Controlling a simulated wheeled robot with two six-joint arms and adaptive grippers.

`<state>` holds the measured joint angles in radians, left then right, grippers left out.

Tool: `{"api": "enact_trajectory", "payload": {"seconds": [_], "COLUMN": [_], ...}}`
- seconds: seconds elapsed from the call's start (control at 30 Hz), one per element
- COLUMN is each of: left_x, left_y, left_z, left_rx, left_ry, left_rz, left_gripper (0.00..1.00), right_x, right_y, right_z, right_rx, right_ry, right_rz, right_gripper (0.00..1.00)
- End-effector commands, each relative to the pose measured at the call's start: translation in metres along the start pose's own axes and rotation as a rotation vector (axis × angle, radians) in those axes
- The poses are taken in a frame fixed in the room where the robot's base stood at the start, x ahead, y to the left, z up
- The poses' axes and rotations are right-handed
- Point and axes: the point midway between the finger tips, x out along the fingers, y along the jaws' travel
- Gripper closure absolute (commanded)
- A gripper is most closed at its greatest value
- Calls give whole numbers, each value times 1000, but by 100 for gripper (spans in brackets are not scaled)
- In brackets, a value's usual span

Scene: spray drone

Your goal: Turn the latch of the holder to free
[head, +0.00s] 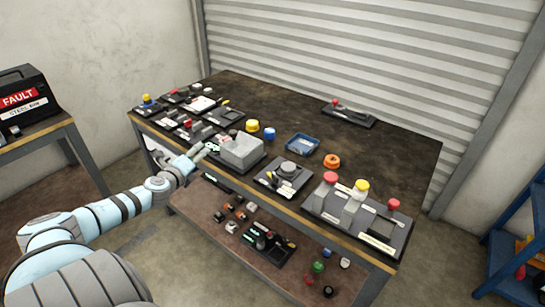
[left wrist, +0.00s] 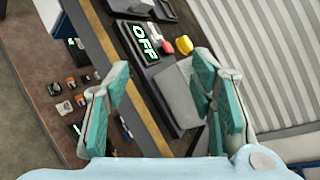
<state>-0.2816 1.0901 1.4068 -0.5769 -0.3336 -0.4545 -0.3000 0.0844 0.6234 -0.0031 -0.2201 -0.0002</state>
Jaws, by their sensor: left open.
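My left gripper (head: 197,153) is at the front left of the bench, beside the grey box unit (head: 242,152). In the left wrist view its teal fingers (left wrist: 162,82) are apart with nothing held. Between and beyond them are the grey box (left wrist: 180,97) and a lit "OFF" panel (left wrist: 145,42). A red knob (left wrist: 167,47) and a yellow knob (left wrist: 184,46) stand by the panel. I cannot tell which piece is the holder's latch. My right gripper is in neither view.
A round-knob unit (head: 290,168) and a larger unit with red and yellow knobs (head: 343,220) stand to the right on the dark bench (head: 290,105). A blue tray (head: 302,143) lies behind. The back middle is clear. A lower shelf (head: 205,210) holds small parts.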

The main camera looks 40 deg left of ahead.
Motion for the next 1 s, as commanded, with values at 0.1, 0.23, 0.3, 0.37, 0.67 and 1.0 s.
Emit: {"api": "enact_trajectory", "payload": {"seconds": [0.1, 0.23, 0.3, 0.37, 0.67, 1.0], "left_x": [-26, -64, -74, -74, -47, 5], "left_y": [-46, -74, -79, -80, -87, -119], "left_z": [-61, -111, -118, -121, -150, -197], "left_rx": [590, 942, 1046, 1093, 1101, 1091], "left_ry": [375, 488, 480, 467, 452, 454], "left_rz": [-275, -633, -726, -750, -760, -753], "left_gripper": [50, 50, 50, 50, 50, 50], "right_x": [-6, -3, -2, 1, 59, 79], "right_y": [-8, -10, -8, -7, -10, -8], "right_z": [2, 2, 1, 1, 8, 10], "right_rx": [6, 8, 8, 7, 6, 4], "right_ry": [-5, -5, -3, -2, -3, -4], "right_rz": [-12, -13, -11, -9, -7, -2], "right_gripper": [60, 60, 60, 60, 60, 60]}}
